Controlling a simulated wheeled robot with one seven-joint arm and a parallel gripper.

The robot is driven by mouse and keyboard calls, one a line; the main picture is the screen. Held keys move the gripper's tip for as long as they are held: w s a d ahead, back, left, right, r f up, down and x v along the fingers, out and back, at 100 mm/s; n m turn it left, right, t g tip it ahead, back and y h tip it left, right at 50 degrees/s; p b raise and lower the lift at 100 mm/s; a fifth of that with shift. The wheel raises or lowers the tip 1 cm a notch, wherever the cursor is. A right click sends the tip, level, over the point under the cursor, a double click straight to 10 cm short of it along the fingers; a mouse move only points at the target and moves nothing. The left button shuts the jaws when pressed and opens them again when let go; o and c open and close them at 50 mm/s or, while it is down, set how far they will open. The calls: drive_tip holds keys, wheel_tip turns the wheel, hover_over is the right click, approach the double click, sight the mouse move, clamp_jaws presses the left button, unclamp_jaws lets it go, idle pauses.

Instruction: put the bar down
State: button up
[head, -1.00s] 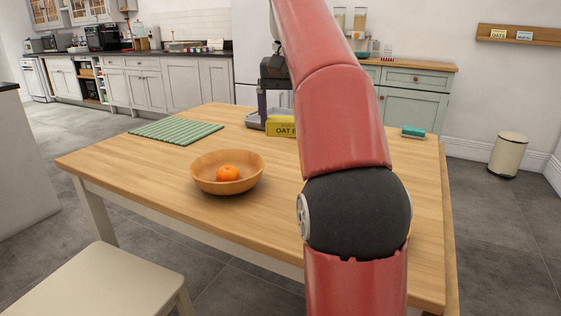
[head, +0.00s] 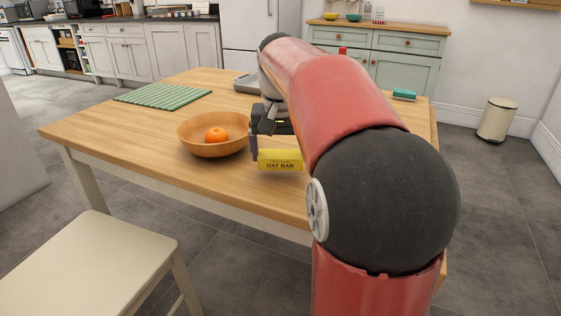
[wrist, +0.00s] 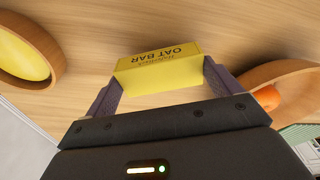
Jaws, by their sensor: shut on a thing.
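The yellow oat bar (head: 280,160) is between the fingers of my gripper (head: 268,140), near the front edge of the table. In the wrist view the bar (wrist: 160,70) spans the two purple-grey fingers of my gripper (wrist: 160,82), which are shut on it. The bar appears to be held just above the wooden table top (head: 150,120); I cannot tell the exact gap. In the head view my arm hides part of the table to the right of the bar.
A wooden bowl (head: 190,147) with an orange (head: 216,135) stands just left of the bar. A round wooden-rimmed thing (wrist: 58,75) with a yellow inside shows in the wrist view. A green slatted mat (head: 163,95) and grey tray (head: 246,84) lie farther back. Bare table lies front left.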

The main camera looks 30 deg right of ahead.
sight(280, 159)
drive_tip(key=shift+f, duration=1.25)
drive_tip(key=shift+f, duration=0.2)
drive_tip(key=o, duration=0.7)
drive_tip(key=shift+r, duration=0.15)
wheel_tip(280, 159, up, 12)
drive_tip(key=s+a+p, duration=0.1)
drive_tip(key=s+p, duration=0.1)
drive_tip(key=s+a+f+n+t, duration=0.1)
drive_tip(key=s+a+f+n, duration=0.1)
drive_tip(key=s+f, duration=0.4)
drive_tip(key=s+a+f+n+t, duration=0.1)
drive_tip(key=s+a+f+n, duration=0.1)
drive_tip(key=s+a+f, duration=0.3)
drive_tip(key=s+a+f+n+t, duration=0.2)
drive_tip(key=s+a+f, duration=0.2)
drive_tip(key=s+f, duration=0.3)
drive_tip(key=shift+s+a+f+y, duration=0.1)
drive_tip(key=shift+a+f+y, duration=0.15)
drive_tip(key=shift+y, duration=0.15)
